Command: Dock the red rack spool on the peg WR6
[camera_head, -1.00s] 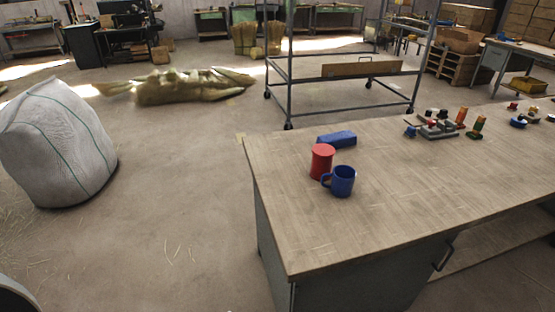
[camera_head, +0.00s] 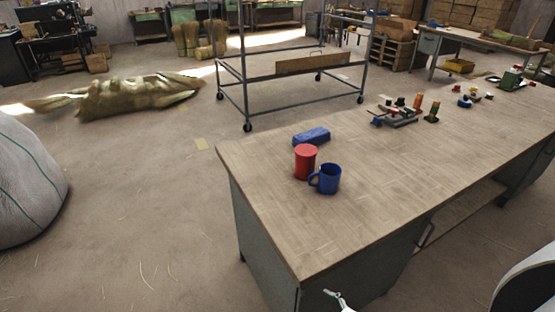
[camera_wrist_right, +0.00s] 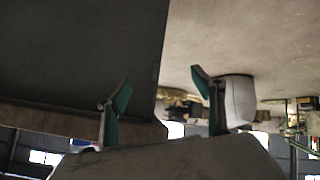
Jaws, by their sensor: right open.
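A red cylinder (camera_head: 305,162) with a wider rim, which looks like the red spool, stands upright on the near left part of the workbench (camera_head: 370,215). A blue mug (camera_head: 326,179) stands close in front of it and overlaps its lower right side in the picture. I cannot make out a peg marked WR6. My right gripper (camera_wrist_right: 160,88) is open and empty in the right wrist view, its two green-padded fingers well apart. The red cylinder is not seen in that view. My left gripper is not in view.
A blue block (camera_head: 311,137) lies behind the red cylinder. Several small coloured parts (camera_head: 402,114) stand farther right on the bench. A metal frame trolley (camera_head: 290,98) stands behind it. A white sack (camera_head: 28,185) is at the left; the floor between is mostly clear.

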